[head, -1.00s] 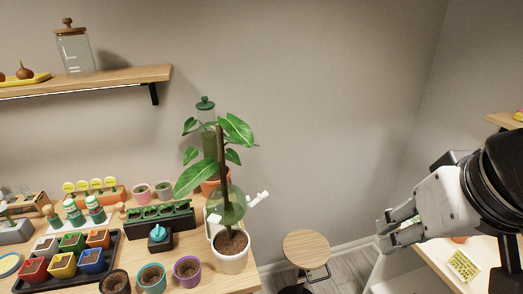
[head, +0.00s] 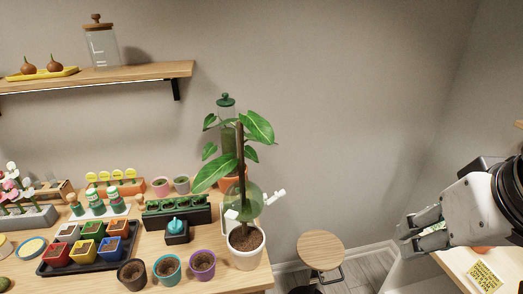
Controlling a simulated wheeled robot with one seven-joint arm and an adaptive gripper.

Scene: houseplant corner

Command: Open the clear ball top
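The clear ball (head: 243,204) is a see-through, green-tinted ball around the brown stem of a tall leafy plant in a white pot (head: 246,255). White tabs (head: 276,197) stick out at its upper right, and another white part shows at its lower left. I cannot tell from here whether its top is open or shut. My gripper (head: 408,235) is far to the right of the ball, apart from it and pointing left. Something greenish shows by its fingers, but I cannot tell if it is held.
Small pots, a seedling tray (head: 178,209) and a dark tray (head: 55,268) crowd the wooden table left of the plant. A round stool (head: 321,250) stands between plant and gripper. A table with a yellow note (head: 484,277) is at right. A shelf (head: 130,74) hangs upper left.

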